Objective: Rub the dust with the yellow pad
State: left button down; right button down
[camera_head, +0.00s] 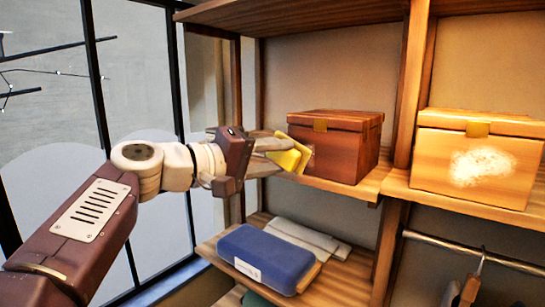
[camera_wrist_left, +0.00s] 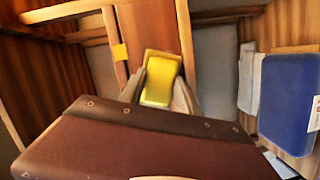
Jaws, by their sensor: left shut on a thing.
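The yellow pad (camera_head: 289,158) is held in my left gripper (camera_head: 276,152), which is shut on it. It also shows in the left wrist view (camera_wrist_left: 161,80) between the two fingers. The pad is at the left front of a red-brown box (camera_head: 345,150) on the shelf; I cannot tell whether it touches. A small pale mark shows on that box just right of the pad. A larger white dust patch (camera_head: 482,167) is on the front of the lighter wooden box (camera_head: 428,172) at the right, apart from the pad. My right gripper is not in view.
A wooden upright (camera_head: 413,80) stands between the two boxes. A blue case (camera_head: 266,258) and folded cloth (camera_head: 310,240) lie on the lower shelf. A metal rail (camera_head: 470,252) with a hanger runs below the right box. Tall windows are at the left.

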aim_at(296, 158)
pick_arm(q)
jog(key=shift+w+d+p, duration=0.35)
jog(key=shift+w+d, duration=0.25)
jog(key=shift+w, duration=0.25)
dwell(0.6)
jog(key=shift+s+d+f, duration=0.1)
jog(key=shift+s+d, duration=0.25)
jog(key=shift+s+d+b, duration=0.45)
jog(key=shift+s+d, duration=0.55)
jog(key=shift+d, duration=0.25)
jog(key=shift+w, duration=0.1)
jog(key=shift+w+a, duration=0.65)
jog(key=shift+a, duration=0.25)
jog(key=shift+w+a, duration=0.6)
jog(key=shift+a, duration=0.25)
